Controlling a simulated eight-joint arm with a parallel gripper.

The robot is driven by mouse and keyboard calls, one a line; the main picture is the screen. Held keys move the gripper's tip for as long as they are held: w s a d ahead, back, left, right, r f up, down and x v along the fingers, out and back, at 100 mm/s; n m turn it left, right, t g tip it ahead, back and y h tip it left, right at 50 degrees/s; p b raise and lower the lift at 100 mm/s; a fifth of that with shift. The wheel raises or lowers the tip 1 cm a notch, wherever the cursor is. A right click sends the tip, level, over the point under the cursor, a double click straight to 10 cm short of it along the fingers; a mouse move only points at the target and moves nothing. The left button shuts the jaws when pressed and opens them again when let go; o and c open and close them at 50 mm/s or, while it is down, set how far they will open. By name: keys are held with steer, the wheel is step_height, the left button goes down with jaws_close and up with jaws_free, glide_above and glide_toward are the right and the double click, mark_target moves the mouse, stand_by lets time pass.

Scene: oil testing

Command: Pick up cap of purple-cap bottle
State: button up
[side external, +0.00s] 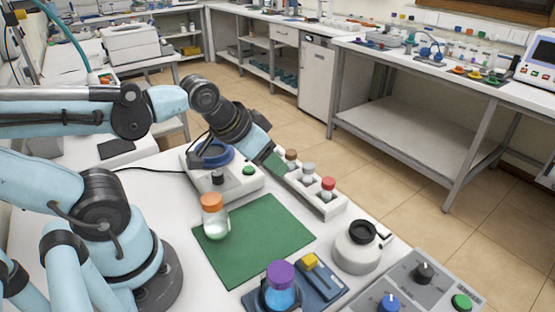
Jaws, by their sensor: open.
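The purple cap (281,274) sits on top of a bottle of blue liquid (281,295) at the bottom middle of the side external view. The bottle stands upright at a dark blue holder (322,283) with a yellow block on it. My gripper (272,160) is at the end of the arm, well behind and above the purple-cap bottle, near the stirrer and the bottle rack. It is apart from the purple cap. The fingers are small and partly hidden from this side, and nothing shows held in them.
An orange-cap bottle (214,222) stands on a green mat (265,240). A white rack (333,208) holds brown-, grey- and red-capped bottles. A white stirrer (245,185), a round white device (356,257) and a knobbed control box (408,285) stand around. The mat's right part is clear.

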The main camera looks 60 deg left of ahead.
steer(key=o, duration=0.5)
step_height(320, 180, up, 8)
steer(key=m+g, duration=0.2)
steer(key=g, duration=0.5)
glide_above(281, 271)
steer(key=shift+f, duration=6.05)
